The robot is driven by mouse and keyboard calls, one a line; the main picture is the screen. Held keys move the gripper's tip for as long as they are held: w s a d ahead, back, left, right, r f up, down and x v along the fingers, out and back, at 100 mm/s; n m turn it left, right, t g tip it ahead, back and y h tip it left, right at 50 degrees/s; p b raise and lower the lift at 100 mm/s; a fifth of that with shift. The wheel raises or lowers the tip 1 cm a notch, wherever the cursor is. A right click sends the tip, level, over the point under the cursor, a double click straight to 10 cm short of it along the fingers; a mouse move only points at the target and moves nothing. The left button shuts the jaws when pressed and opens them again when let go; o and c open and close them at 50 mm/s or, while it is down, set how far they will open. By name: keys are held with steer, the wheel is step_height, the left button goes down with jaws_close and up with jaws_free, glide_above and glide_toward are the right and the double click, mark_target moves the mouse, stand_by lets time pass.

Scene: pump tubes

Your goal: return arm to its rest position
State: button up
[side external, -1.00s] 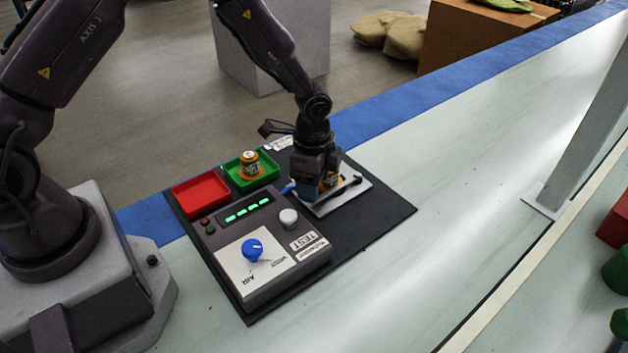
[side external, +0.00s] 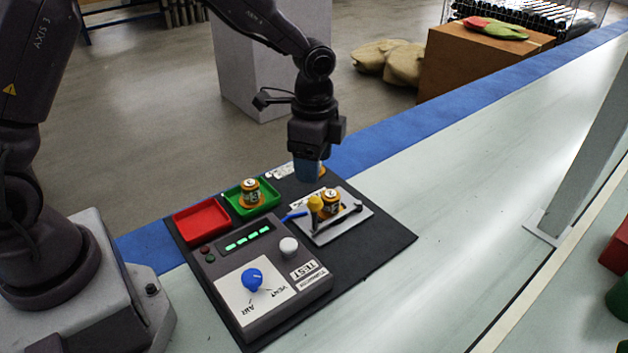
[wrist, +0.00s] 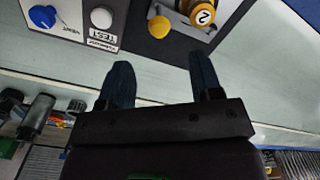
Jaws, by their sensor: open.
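My gripper (side external: 308,170) hangs above the black mat, over its back part, apart from everything below. In the wrist view my gripper (wrist: 160,82) shows two blue fingers spread apart with nothing between them. A pump tube (side external: 329,202) with an orange band stands on the grey fixture plate (side external: 347,222); its end marked 2 shows in the wrist view (wrist: 203,15). A yellow knob (side external: 315,203) is beside it, also in the wrist view (wrist: 159,27). Another pump tube (side external: 250,192) stands in the green tray (side external: 268,201).
A red tray (side external: 201,222) is empty. The test box (side external: 262,262) has a blue dial (side external: 252,279), a white button (side external: 289,246) and a lit green display. A grey post (side external: 580,140) stands at the right. The table between mat and post is clear.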

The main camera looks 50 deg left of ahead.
steer(key=shift+r, duration=0.65)
steer(key=shift+n, duration=0.3)
steer(key=s+a+r+n+t, duration=0.2)
steer(key=s+r+n, duration=0.3)
steer(key=s+r, duration=0.3)
steer(key=s+a+r+n+t, duration=0.2)
steer(key=s+r+n, duration=0.3)
steer(key=s, duration=0.8)
steer(key=shift+s+r+n+t, duration=0.3)
steer(key=shift+r+t, duration=0.5)
steer(key=shift+r, duration=1)
steer(key=shift+w, duration=0.1)
